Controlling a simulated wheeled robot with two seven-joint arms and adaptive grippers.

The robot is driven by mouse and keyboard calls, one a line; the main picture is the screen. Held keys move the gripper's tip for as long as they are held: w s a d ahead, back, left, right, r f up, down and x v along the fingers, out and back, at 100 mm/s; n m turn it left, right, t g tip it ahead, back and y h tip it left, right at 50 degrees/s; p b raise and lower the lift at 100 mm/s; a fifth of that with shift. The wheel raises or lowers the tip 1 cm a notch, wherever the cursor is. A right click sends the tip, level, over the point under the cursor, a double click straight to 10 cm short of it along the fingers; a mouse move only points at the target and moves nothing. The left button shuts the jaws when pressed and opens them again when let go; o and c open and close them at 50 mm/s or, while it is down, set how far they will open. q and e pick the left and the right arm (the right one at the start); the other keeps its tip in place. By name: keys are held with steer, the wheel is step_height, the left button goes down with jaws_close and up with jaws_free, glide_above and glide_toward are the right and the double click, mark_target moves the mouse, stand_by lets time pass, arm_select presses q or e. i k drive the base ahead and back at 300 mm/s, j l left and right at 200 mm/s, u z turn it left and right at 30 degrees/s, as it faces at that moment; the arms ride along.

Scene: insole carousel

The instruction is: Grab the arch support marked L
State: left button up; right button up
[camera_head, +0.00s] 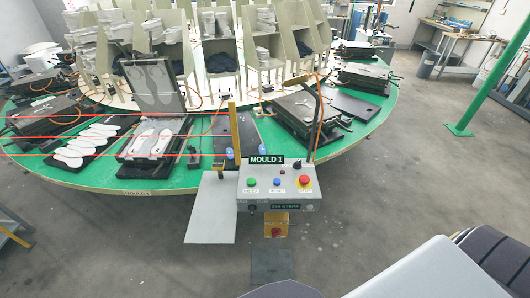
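I cannot make out an arch support with a readable L mark. Several white insole-shaped pieces (88,140) lie in a row on a black board on the left part of the carousel. Right of them, an open mould (125,152) has its lid raised, and pale insole shapes (154,138) lie in its lower half. Small blue items (228,153) sit on a dark plate (240,128) right of the mould, too small to identify. Neither of my grippers shows in this view.
A green-edged round carousel (130,185) fills the left and centre. A control box (279,196) labelled MOULD 1, with coloured buttons, stands at its front edge beside a grey shelf (211,210). A closed mould (300,108) is behind it. A green post (490,85) stands right. The floor between is clear.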

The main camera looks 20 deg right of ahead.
mark_target(262, 148)
steer(key=l+u, duration=0.15)
steer(key=l, duration=0.3)
steer(key=k+l+u, duration=0.1)
steer(key=l, duration=0.35)
steer(key=k+l+u, duration=0.15)
steer(key=l, duration=0.35)
steer(key=l+u, duration=0.15)
steer(key=l, duration=0.3)
steer(key=k+l+u, duration=0.1)
steer(key=l, duration=0.3)
steer(key=l+u, duration=0.15)
steer(key=l, duration=0.3)
steer(key=k+l+u, duration=0.15)
steer(key=l, duration=0.3)
steer(key=k+l+u, duration=0.15)
steer(key=l, duration=0.3)
steer(key=l+u, duration=0.15)
steer(key=l, duration=0.35)
steer(key=k+l+u, duration=0.15)
steer(key=l, duration=0.4)
steer(key=l+u, duration=0.15)
steer(key=l, duration=0.35)
steer(key=k, duration=0.05)
